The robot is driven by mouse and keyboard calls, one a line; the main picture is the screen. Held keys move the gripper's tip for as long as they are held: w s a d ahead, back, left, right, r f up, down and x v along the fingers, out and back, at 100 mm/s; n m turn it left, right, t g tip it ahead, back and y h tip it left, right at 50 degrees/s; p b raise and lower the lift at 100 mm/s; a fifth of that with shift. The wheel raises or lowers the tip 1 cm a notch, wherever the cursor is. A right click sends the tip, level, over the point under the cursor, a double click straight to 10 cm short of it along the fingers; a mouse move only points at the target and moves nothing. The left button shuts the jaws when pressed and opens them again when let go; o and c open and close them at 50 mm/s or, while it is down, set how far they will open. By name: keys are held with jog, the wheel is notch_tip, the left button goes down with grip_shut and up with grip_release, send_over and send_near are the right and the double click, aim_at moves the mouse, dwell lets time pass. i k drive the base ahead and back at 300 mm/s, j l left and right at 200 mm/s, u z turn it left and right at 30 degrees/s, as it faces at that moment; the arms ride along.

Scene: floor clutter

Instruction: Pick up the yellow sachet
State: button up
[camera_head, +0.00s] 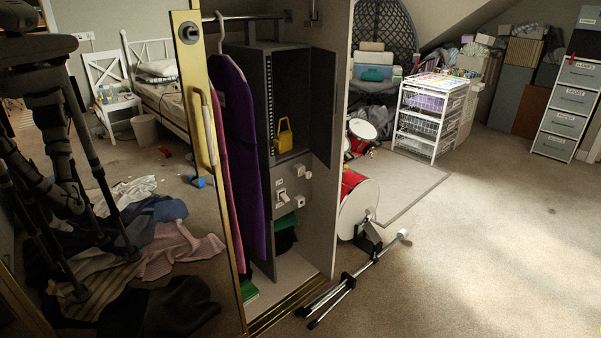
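A small yellow object (284,135) with a loop-like handle sits upright in an open niche of the dark grey cabinet (322,105) inside the wardrobe. It is too small to tell whether it is the yellow sachet. A yellow sliver (598,326) shows at the bottom right corner, mostly cut off by the frame edge. No other clear yellow sachet shows.
A gold-framed door (207,150) stands at left, with clothes (165,230) on the floor there. A red drum (358,200) and a fallen metal stand (350,280) lie right of the wardrobe. White basket drawers (430,115) stand behind. Carpet (480,260) at right is clear.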

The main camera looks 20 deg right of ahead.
aim_at(285, 137)
jog(key=i+l+z, duration=0.4)
jog(key=i+l, duration=1.2)
jog(key=i, duration=0.4)
